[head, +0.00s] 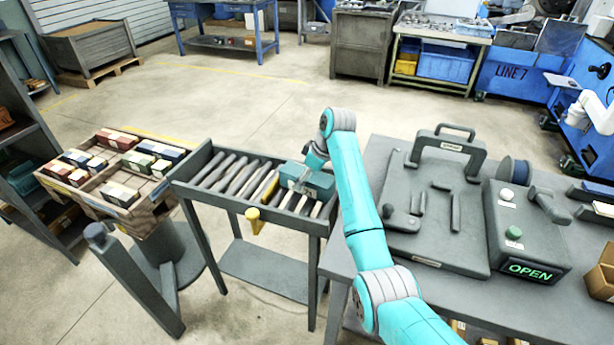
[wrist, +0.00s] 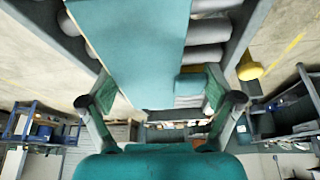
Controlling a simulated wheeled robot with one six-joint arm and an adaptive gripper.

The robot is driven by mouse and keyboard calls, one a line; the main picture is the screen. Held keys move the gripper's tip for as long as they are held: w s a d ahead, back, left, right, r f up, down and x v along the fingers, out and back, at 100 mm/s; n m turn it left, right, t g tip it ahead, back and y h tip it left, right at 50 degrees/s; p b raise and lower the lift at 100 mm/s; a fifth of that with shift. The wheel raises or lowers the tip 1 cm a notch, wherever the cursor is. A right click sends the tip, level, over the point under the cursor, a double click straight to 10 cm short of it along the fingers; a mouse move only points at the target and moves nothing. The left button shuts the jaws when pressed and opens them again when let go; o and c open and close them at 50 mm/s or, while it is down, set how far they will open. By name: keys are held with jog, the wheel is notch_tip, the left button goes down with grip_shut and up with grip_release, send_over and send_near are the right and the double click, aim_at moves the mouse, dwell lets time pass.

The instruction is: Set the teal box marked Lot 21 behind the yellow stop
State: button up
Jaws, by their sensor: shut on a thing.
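The teal box (head: 318,184) is at the right end of the roller conveyor (head: 212,172), in my gripper (head: 301,181). In the wrist view the teal box (wrist: 135,45) fills the top middle, between the two fingers of my gripper (wrist: 157,95), which is shut on it. I cannot read its marking, or tell whether it rests on the rollers or hangs just above them. The yellow stop (head: 264,188) is a bar across the rollers, left of the box. Its yellow knob (head: 253,214) sticks out at the front side; it also shows in the wrist view (wrist: 249,68).
A divided wooden tray (head: 118,192) with several small boxes stands on a pedestal left of the conveyor. A bench to the right holds a grey fixture (head: 436,210) and a control box (head: 525,238) reading OPEN. The rollers left of the stop are bare.

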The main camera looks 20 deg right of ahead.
jog(key=shift+f, duration=0.15)
jog(key=o, duration=0.9)
jog(key=shift+c, duration=0.2)
jog(key=shift+r, duration=3.95)
jog(key=shift+s, duration=0.1)
